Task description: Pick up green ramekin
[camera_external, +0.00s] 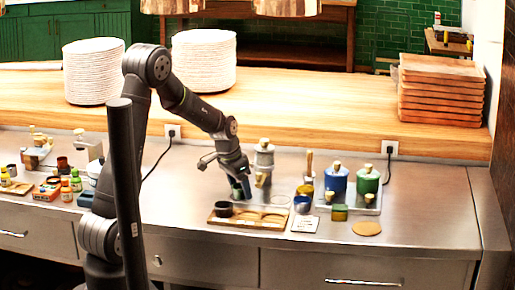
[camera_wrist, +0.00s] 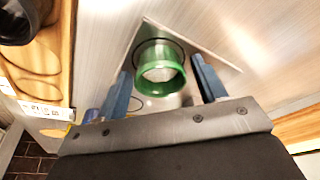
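The green ramekin (camera_wrist: 160,68) is in the wrist view, seen from above as a green ring with a pale inside. It is over a grey square-cornered plate or mat (camera_wrist: 210,58) on the steel surface. My gripper (camera_wrist: 165,86) is open, with one blue finger on each side of the ramekin and a visible gap to each. I cannot tell how far the fingertips are above the surface. In the external view my gripper (camera_external: 242,190) points down just behind the wooden tray, and it hides the ramekin from clear view.
The wooden tray (camera_external: 245,222) has round recesses and a black ramekin (camera_external: 223,209) at its left. A silver canister (camera_external: 264,154) is close behind my gripper.

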